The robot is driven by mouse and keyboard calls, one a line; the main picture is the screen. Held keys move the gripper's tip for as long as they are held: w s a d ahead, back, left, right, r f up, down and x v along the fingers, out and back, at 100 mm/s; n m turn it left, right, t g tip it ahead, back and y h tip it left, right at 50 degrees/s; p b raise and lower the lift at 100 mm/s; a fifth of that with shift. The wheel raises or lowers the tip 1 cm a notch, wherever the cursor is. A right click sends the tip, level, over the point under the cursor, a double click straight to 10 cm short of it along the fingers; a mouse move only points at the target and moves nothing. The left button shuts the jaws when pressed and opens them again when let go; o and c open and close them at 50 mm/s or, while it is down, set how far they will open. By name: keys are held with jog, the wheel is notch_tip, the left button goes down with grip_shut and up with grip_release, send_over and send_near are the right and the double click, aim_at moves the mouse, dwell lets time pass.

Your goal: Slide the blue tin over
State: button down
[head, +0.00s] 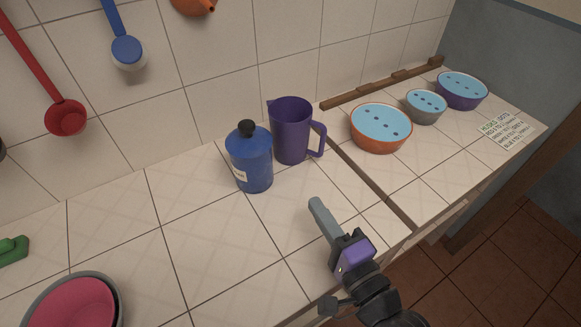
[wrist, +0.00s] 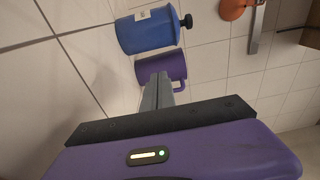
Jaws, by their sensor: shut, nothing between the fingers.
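The blue tin (head: 252,163) stands upright on the tiled counter, with a black knob on its lid and a pale label low on its left side. It also shows in the wrist view (wrist: 146,31), where it appears turned on its side. A purple jug (head: 291,131) stands close behind it to the right; in the wrist view the jug (wrist: 165,68) is partly hidden by my fingers. My gripper (head: 315,204) is shut and empty, to the right of the tin and nearer the counter's front edge, apart from both tin and jug.
A dark strip (head: 371,184) crosses the counter right of the jug. Beyond it stand an orange bowl (head: 381,140), a grey bowl (head: 425,117) and a purple bowl (head: 461,101). A pink bowl (head: 70,306) is at the front left.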

aim_at(252, 162)
jog(key=p+x, duration=0.1)
jog(key=x, duration=0.8)
jog(key=shift+w+a, duration=0.1)
jog(key=shift+w, duration=0.05)
jog(key=a+p, duration=0.1)
jog(key=w+a+p, duration=0.1)
jog(key=a, duration=0.1)
jog(key=shift+r, duration=0.1)
jog(key=shift+w+a, duration=0.1)
jog(key=shift+a, duration=0.35)
